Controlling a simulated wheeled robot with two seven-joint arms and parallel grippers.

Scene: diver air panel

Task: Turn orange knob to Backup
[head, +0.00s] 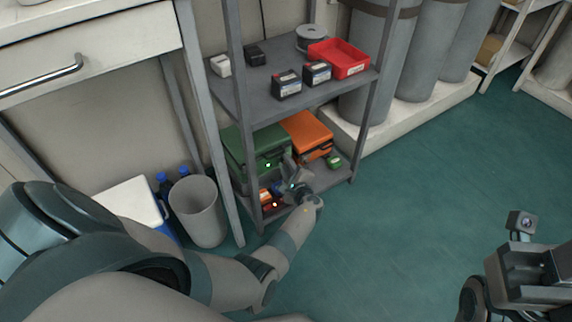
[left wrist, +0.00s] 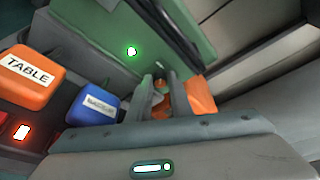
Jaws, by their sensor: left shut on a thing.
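My left gripper (head: 293,184) reaches low into the grey shelf rack, in front of a green case (head: 262,146). In the left wrist view, its fingers (left wrist: 162,84) are shut on the orange knob (left wrist: 200,97), which shows between and to the right of them. The fingers hide much of the knob, and where it points cannot be read. Left of the fingers are a blue block (left wrist: 93,104) with a blurred white label, perhaps BACKUP, and an orange block (left wrist: 30,75) labelled TABLE. A green light (left wrist: 131,51) and a red light (left wrist: 21,131) are lit. My right wrist is at the lower right; its fingertips are not visible.
An orange case (head: 306,135) stands beside the green one. The upper shelf holds a red bin (head: 345,60), small boxes and a spool (head: 311,38). A grey bin (head: 197,212) stands left of the rack. The green floor to the right is clear.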

